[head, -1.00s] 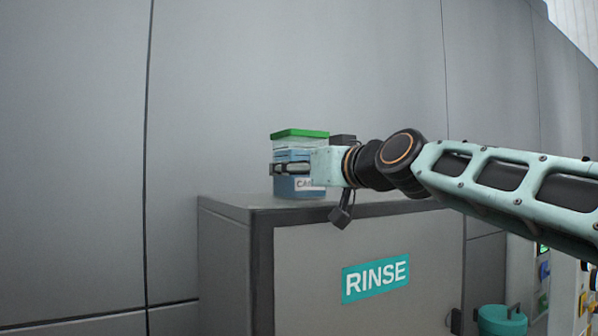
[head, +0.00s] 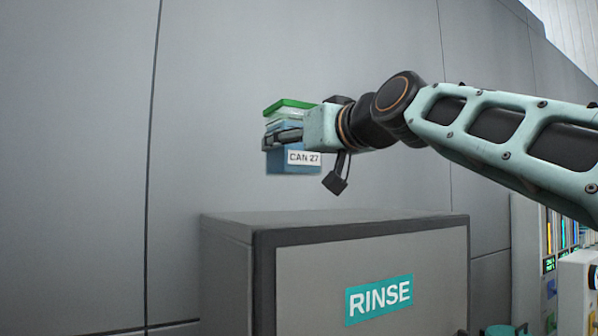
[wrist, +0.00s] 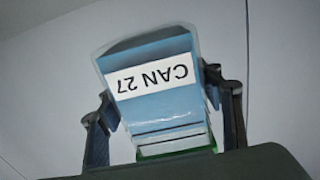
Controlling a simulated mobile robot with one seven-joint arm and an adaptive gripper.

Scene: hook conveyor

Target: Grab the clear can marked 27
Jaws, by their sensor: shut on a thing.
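The clear can (head: 292,160) has blue contents, a green lid and a white label reading CAN 27. My gripper (head: 284,137) is shut on it and holds it in the air, above the RINSE cabinet and apart from its top. The can is tilted slightly in the head view. In the wrist view the can (wrist: 165,101) sits between the two fingers of my gripper (wrist: 160,105), with its label upside down. The far side of the can is hidden.
The grey cabinet (head: 225,232) with a teal RINSE sign (head: 379,298) stands below the can. Its visible top is bare. A grey panelled wall (head: 80,150) stands behind. Panels with coloured parts (head: 560,250) stand at the right edge.

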